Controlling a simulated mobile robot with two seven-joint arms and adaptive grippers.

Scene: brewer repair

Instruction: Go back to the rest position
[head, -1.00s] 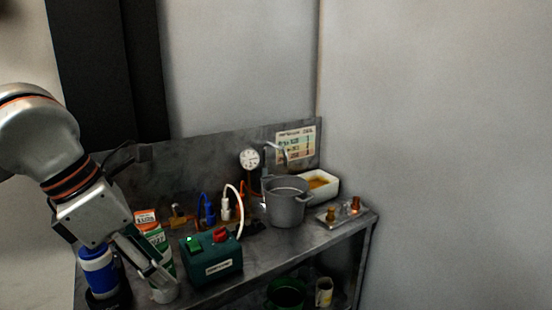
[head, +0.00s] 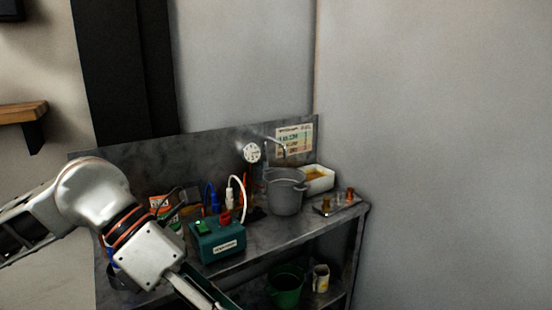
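My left arm comes in from the left, and its gripper (head: 205,294) points down and to the right at the bottom of the head view, in front of the metal bench (head: 285,232). The fingertips run toward the lower frame edge, so I cannot tell whether they are open or shut. A dark green strip shows beside the fingers; I cannot tell what it belongs to. My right gripper is not in view.
On the bench stand a teal box (head: 218,243) with green and red buttons, a grey pot (head: 286,193), a gauge (head: 252,152) and a white tray (head: 319,179). A green bucket (head: 286,287) and a mug (head: 320,278) are on the lower shelf. A wooden shelf (head: 22,112) is at left.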

